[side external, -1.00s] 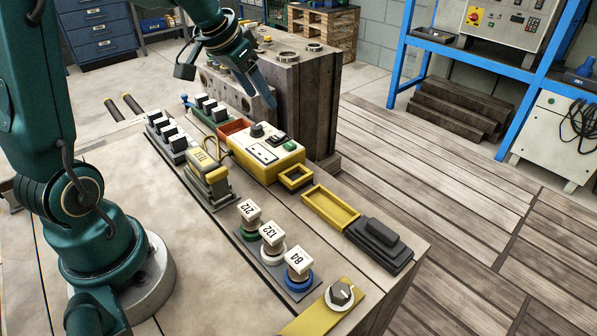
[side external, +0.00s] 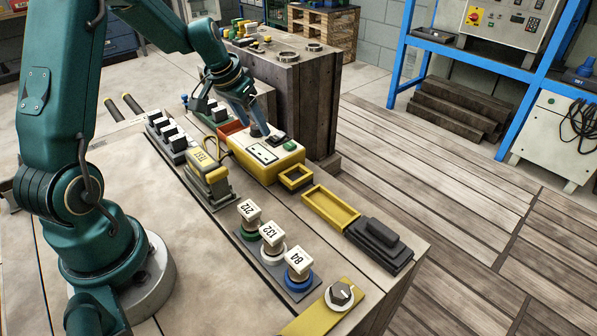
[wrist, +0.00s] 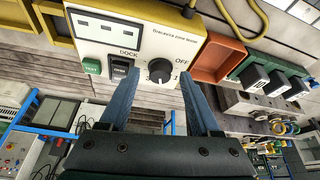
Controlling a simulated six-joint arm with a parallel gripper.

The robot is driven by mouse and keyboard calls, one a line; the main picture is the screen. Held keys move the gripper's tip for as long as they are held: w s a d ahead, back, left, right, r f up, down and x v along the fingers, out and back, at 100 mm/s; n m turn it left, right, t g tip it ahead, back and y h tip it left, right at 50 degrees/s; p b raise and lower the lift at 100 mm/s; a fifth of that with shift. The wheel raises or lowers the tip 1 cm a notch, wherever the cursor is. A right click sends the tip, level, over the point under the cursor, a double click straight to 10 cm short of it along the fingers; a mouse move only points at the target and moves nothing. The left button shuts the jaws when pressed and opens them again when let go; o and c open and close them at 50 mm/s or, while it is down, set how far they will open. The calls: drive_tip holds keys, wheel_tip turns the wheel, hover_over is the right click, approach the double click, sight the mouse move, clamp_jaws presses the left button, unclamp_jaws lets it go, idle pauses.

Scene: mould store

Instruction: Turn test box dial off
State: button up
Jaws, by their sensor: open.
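The yellow test box (side external: 265,160) with a pale top panel sits on the bench in the side external view. Its dark round dial (wrist: 161,70) shows in the wrist view, with "OFF" printed to its right and "DOCK" to its upper left. A pale pointer mark shows on the dial's lower part; it does not appear to aim at "OFF". My gripper (wrist: 159,78) is open, its two blue fingers on either side of the dial. Whether they touch it I cannot tell. In the side external view the gripper (side external: 255,122) is at the dial and partly hides it.
In the wrist view a green button (wrist: 91,67) and a black switch (wrist: 121,72) sit left of the dial. An orange tray (wrist: 215,60) is beside the box. A tall dark block (side external: 310,90) stands behind it. A yellow cable arches between box and meter (side external: 208,165).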

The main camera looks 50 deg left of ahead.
clamp_jaws()
drive_tip(key=shift+n, duration=0.3)
drive_tip(key=n, duration=0.1)
drive_tip(key=n+y, duration=0.1)
drive_tip(key=n, duration=0.1)
drive_tip(key=shift+w+d+g+y, duration=0.1)
drive_tip(key=shift+d+g+y, duration=0.1)
drive_tip(key=shift+g+y, duration=0.1)
drive_tip(key=n, duration=0.2)
drive_tip(key=n+g+y, duration=0.1)
drive_tip(key=n, duration=0.1)
drive_tip(key=shift+w+d+n, duration=0.15)
drive_tip(key=shift+n, duration=0.25)
drive_tip(key=n+g+y, duration=0.1)
drive_tip(key=n, duration=0.2)
drive_tip(key=shift+w+n, duration=0.15)
drive_tip(key=shift+n, duration=0.15)
drive_tip(key=shift+w+d+n+g, duration=0.1)
drive_tip(key=shift+n+g, duration=0.9)
drive_tip(key=shift+n, duration=0.9)
